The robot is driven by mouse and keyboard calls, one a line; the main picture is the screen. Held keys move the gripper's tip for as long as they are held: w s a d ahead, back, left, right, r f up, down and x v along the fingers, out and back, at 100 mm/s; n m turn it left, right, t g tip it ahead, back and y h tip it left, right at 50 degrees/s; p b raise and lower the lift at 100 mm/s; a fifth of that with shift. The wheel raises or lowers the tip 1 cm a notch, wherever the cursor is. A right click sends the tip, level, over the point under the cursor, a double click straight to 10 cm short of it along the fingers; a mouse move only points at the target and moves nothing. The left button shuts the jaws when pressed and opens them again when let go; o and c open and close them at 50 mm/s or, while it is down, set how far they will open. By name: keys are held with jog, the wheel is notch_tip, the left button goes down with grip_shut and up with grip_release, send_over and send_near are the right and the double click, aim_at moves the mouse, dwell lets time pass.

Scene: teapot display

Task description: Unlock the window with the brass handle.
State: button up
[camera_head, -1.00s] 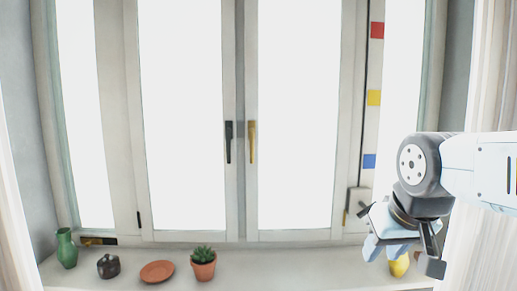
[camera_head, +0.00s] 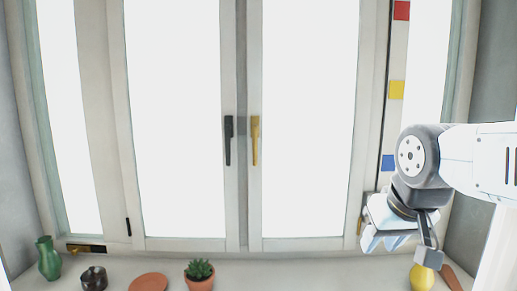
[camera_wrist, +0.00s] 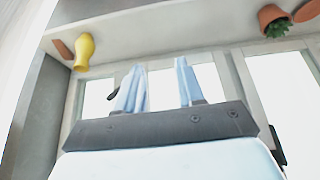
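The brass handle (camera_head: 255,140) is on the right-hand window sash (camera_head: 254,205), near the middle of the window. It points straight down in the head view. The window's two middle sashes look closed. My gripper (camera_head: 388,238) is low at the right in the head view, well right of and below the brass handle, touching nothing that I can see. In the wrist view my gripper (camera_wrist: 160,66) shows two pale blue fingers apart with nothing between them. I cannot clearly pick out the brass handle in the wrist view.
A black handle (camera_head: 228,140) hangs on the left sash beside the brass one. On the sill stand a green jug (camera_head: 48,258), a dark pot (camera_head: 93,279), a terracotta dish (camera_head: 149,283), a potted cactus (camera_head: 199,274) and a yellow vase (camera_head: 421,277). Space before the handles is clear.

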jog(key=shift+w+a, duration=0.1)
jog(key=shift+a, duration=0.15)
jog(key=w+d+r+n+t, duration=0.1)
jog(key=w+r+t, duration=0.2)
jog(key=w, duration=0.4)
jog(key=w+d+r+t+y, duration=0.1)
jog(key=w+r+t, duration=0.2)
jog(key=w, duration=0.5)
jog(key=w+d+r+n+t, duration=0.1)
jog(key=w+r+t, duration=0.2)
jog(key=w, duration=0.4)
jog(key=n+g+y, duration=0.5)
jog(key=n+y, duration=0.5)
jog(key=y, duration=0.4)
send_near(255, 148)
jog(key=shift+t, duration=0.4)
jog(key=x, duration=0.7)
jog(key=f+x, duration=0.1)
jog(key=x, duration=0.2)
jog(key=shift+w+a, duration=0.1)
jog(key=shift+w, duration=0.15)
grip_shut()
